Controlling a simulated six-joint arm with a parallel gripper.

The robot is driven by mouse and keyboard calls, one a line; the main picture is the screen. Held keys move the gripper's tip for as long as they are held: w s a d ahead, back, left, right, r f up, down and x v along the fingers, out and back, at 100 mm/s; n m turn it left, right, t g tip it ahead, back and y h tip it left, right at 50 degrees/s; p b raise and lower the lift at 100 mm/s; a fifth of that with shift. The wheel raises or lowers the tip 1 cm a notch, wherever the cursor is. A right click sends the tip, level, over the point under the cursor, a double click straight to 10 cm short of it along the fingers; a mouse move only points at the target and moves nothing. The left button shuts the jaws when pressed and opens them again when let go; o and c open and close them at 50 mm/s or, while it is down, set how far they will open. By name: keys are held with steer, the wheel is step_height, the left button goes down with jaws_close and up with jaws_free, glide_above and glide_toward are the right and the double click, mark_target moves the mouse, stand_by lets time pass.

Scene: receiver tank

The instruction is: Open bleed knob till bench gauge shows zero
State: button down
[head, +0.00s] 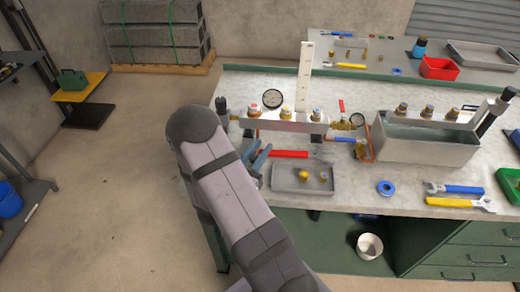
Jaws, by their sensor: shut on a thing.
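A white round gauge (272,98) stands at the back of a pale manifold block (290,124) on the bench. A smaller gauge (357,120) sits at the block's right end. Both readings are too small to make out, and I cannot tell which is the bench gauge. Several brass knobs stand along the block, one of them in the middle (286,111). I cannot tell which is the bleed knob. My arm crosses the left front of the bench and hides what lies behind it. I cannot make out my gripper's jaws or what they touch.
A small grey tray (305,178) with brass parts lies in front of the block. A red-handled tool (283,153) lies beside it. A metal water tank (425,150) with brass knobs stands to the right. Wrenches (460,203) and a blue ring (386,187) lie on the right front.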

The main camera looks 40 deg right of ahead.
steer(key=c, duration=2.5)
jaws_free()
steer(key=shift+s+d+m+g+h, duration=0.1)
steer(key=shift+s+m+g+h, duration=0.15)
steer(key=shift+m+g, duration=0.55)
steer(key=shift+c, duration=0.2)
steer(key=o, duration=1.1)
steer(key=shift+c, duration=0.2)
steer(key=shift+r, duration=0.1)
step_height(320, 180, up, 10)
steer(key=shift+b, duration=0.3)
